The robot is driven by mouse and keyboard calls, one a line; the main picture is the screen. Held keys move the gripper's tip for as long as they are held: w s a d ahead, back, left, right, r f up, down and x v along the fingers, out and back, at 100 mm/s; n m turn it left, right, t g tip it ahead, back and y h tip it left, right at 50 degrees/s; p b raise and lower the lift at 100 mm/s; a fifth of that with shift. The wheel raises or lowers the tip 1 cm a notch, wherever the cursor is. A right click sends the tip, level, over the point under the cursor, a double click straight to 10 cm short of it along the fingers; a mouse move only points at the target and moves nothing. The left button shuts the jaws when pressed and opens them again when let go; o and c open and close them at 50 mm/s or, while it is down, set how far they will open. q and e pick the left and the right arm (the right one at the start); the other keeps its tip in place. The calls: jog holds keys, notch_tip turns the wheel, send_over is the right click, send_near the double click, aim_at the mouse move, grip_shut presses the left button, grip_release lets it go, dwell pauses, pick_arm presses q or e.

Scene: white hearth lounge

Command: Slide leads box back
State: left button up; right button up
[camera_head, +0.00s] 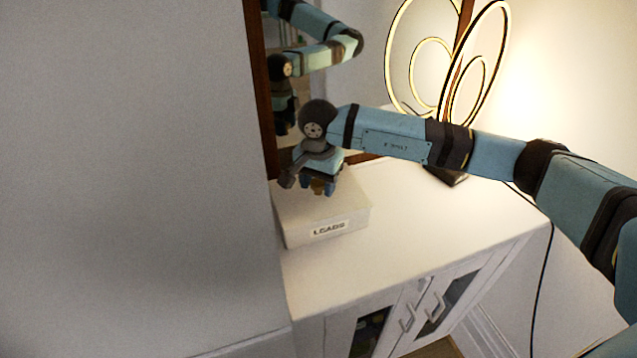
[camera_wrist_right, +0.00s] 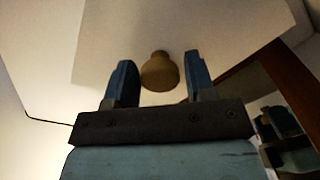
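The white leads box (camera_head: 325,215), with a "LEADS" label on its front, sits at the left end of the white cabinet top (camera_head: 420,205). A tan knob (camera_wrist_right: 160,72) stands on its lid. My right gripper (camera_head: 319,190) is over the lid, pointing down. In the right wrist view its two blue fingers (camera_wrist_right: 160,82) stand apart, one on each side of the knob, with a visible gap to each. The gripper hides part of the lid and most of the knob in the head view. My left gripper is not in view.
A wood-framed mirror (camera_head: 268,120) stands close behind the box and reflects my arm. A lit ring lamp (camera_head: 450,75) stands at the back right of the cabinet. A grey wall (camera_head: 130,180) is close on the left. The cabinet top right of the box is clear.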

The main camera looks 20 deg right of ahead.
jog(key=shift+o, duration=1)
